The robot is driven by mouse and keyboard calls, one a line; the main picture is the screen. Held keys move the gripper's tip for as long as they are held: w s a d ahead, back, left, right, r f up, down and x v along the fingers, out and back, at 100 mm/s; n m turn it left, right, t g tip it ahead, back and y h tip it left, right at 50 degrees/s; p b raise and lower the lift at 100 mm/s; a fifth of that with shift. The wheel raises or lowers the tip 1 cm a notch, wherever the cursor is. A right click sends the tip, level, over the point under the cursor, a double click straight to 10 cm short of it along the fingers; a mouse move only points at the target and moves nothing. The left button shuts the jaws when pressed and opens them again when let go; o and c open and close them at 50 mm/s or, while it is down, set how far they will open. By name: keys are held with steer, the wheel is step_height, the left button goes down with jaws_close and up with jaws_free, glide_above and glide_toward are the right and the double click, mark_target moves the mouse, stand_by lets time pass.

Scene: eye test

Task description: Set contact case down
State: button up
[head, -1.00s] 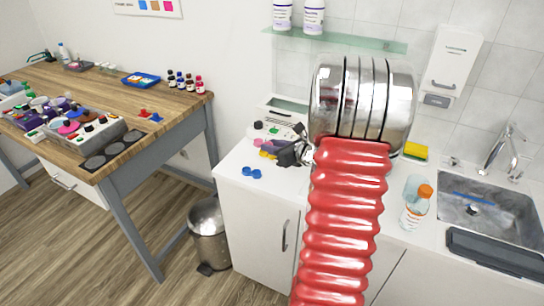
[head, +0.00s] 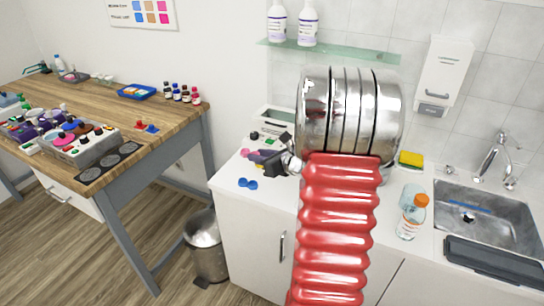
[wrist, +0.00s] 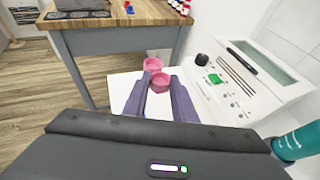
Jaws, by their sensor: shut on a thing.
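A pink contact case with two round cups (wrist: 154,70) is at the tips of my gripper (wrist: 160,88) in the wrist view. The purple fingers are shut on its nearer cup, and the farther cup sticks out beyond them. In the head view, my gripper (head: 258,157) is over the left part of the white counter (head: 225,177), with a little of the pink case (head: 245,152) showing at its tip. I cannot tell whether the case touches the counter. A blue contact case (head: 247,183) lies on the counter just in front of the gripper.
A white device with a dark knob and green button (wrist: 245,80) stands close right of the gripper in the wrist view. The sink (head: 485,215), orange-capped bottle (head: 411,218) and yellow sponge (head: 411,159) are farther right. The counter's left edge is near, with a bin (head: 207,245) below.

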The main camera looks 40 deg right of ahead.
steer(key=w+a+n+y, duration=0.2)
steer(key=a, duration=1.6)
steer(key=w+a+f+n+y, duration=0.1)
steer(key=w+a+n+y, duration=0.1)
steer(key=a, duration=1.7)
steer(key=shift+w+f+g+y, duration=0.3)
steer(key=shift+g+y, duration=0.1)
steer(key=shift+y, duration=0.1)
steer(key=shift+s, duration=0.1)
